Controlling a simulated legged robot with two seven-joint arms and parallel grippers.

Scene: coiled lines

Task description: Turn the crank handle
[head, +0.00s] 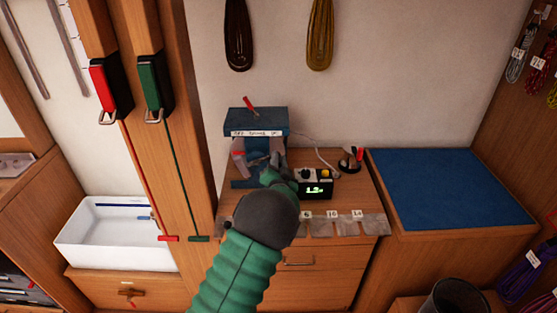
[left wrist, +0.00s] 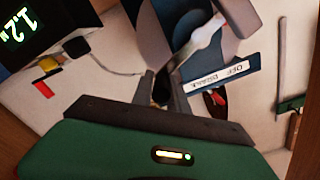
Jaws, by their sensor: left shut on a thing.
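The blue winding machine (head: 259,121) stands on the wooden cabinet, with a white label strip across its upper front. It also shows in the left wrist view (left wrist: 172,20). A pale metal crank arm (left wrist: 200,45) runs from its round part down to my left gripper (left wrist: 162,92). The gripper is shut on the dark crank handle (left wrist: 160,88) at the arm's end; the fingers hide most of the handle. In the head view my left gripper (head: 277,163) reaches the machine's front right, and my arm covers part of it. My right gripper is not in view.
A black box with a lit display (head: 316,188) stands close to the right of my gripper, with a cable behind it. Small clear bags (head: 345,226) lie along the cabinet's front edge. A blue mat (head: 438,190) at the right is bare. A white tray (head: 112,245) is at the left.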

